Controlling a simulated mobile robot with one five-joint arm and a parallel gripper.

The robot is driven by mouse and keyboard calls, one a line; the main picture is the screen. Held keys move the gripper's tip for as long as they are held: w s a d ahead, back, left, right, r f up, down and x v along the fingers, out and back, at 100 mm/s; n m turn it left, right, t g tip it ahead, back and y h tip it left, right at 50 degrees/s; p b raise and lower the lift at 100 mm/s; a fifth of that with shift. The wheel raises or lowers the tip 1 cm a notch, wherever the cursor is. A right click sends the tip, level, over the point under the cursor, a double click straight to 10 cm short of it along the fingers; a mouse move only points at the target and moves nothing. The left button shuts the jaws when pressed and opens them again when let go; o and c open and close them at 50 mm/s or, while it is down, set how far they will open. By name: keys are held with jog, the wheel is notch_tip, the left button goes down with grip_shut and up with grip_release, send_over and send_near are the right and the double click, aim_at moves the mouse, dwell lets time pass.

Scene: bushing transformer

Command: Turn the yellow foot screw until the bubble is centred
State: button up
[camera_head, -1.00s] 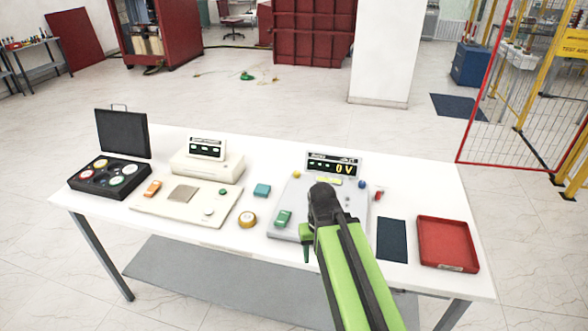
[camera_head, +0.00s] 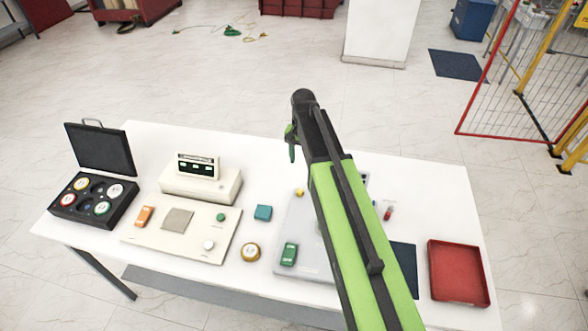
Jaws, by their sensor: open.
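No yellow foot screw can be told for certain. A small yellow knob (camera_head: 299,192) is on the grey instrument (camera_head: 310,262), left of my arm. No bubble can be made out. My gripper (camera_head: 291,146) shows as a small green and dark part at the far end of my arm, above the table's back part in the picture, apart from the yellow knob. It is open; I see nothing in it. My arm hides much of the grey instrument, including its display.
A red tray (camera_head: 458,272) and dark mat (camera_head: 404,262) lie right. The white table's back strip is mostly bare.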

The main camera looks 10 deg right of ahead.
aim_at(300, 190)
jog(key=f+b, duration=0.5)
jog(key=b, duration=0.1)
jog(key=f+b, duration=1.1)
jog(key=f, duration=0.1)
jog(key=shift+w+a+f+b, duration=0.15)
jog(key=shift+w+b, duration=0.2)
jog(key=shift+b, duration=0.05)
grip_shut()
